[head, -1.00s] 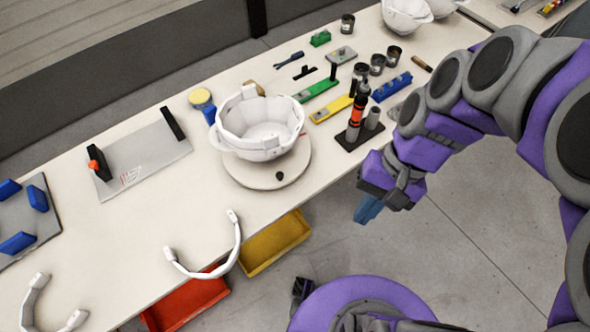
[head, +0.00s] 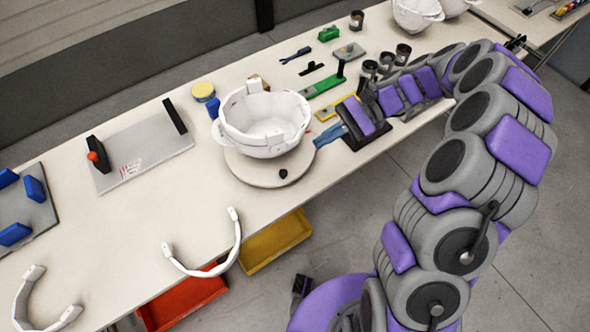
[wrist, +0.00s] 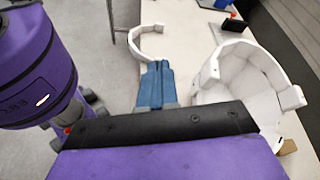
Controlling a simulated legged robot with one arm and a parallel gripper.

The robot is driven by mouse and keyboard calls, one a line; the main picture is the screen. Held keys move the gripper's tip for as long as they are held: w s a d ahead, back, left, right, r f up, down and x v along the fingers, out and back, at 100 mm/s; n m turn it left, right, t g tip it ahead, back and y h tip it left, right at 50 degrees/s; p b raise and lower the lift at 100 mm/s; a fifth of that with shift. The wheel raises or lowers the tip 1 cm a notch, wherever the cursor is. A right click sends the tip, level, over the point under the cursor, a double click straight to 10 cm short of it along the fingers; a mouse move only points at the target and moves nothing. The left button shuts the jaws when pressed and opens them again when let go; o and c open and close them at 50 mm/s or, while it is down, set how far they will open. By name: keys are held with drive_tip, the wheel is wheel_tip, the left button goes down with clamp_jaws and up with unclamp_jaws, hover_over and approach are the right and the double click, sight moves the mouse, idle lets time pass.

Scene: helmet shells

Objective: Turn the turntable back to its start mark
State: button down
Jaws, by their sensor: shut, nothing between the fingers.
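The turntable (head: 243,172) is a round, pale disc on the bench with a small dark knob (head: 283,173) on its front edge. A white helmet shell (head: 262,150) sits on it, open side up, and also shows at the right of the wrist view (wrist: 250,85). My gripper (head: 330,135) is at the turntable's right side, close to the shell. Its blue fingers (wrist: 156,85) are closed together and hold nothing. I cannot tell whether they touch the turntable or shell. The start mark cannot be made out.
A grey plate with a black post (head: 97,155) lies left. White curved bands (head: 232,250) lie along the front edge. Green (head: 323,84) and yellow (head: 333,107) tools and dark cans (head: 403,53) stand behind my gripper. Yellow (head: 277,243) and red (head: 187,300) bins sit below the bench edge.

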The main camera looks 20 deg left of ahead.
drive_tip(key=w+d+f+m+y, duration=0.25)
drive_tip(key=w+f, duration=0.35)
drive_tip(key=f, duration=0.3)
drive_tip(key=m+t+y+b, duration=0.1)
drive_tip(key=m+y, duration=0.1)
drive_tip(key=m, duration=0.2)
approach(297, 175)
drive_tip(key=d+r, duration=0.1)
drive_tip(key=w+r, duration=0.1)
drive_tip(key=r, duration=0.1)
drive_tip(key=d+r, duration=0.1)
drive_tip(key=shift+w+d+r, duration=0.25)
drive_tip(key=shift+d+r, duration=0.05)
drive_tip(key=shift+d, duration=0.1)
drive_tip(key=shift+d+f+m+t, duration=0.25)
drive_tip(key=shift+f+m+t, duration=0.1)
drive_tip(key=shift+f, duration=0.15)
drive_tip(key=b+x, duration=0.3)
drive_tip(key=x, duration=0.9)
drive_tip(key=shift+s+a+f, duration=0.1)
drive_tip(key=shift+s+a, duration=0.1)
drive_tip(key=shift+a, duration=0.05)
drive_tip(key=shift+s+a, duration=0.25)
drive_tip(key=shift+a, duration=0.2)
drive_tip(key=shift+s, duration=0.1)
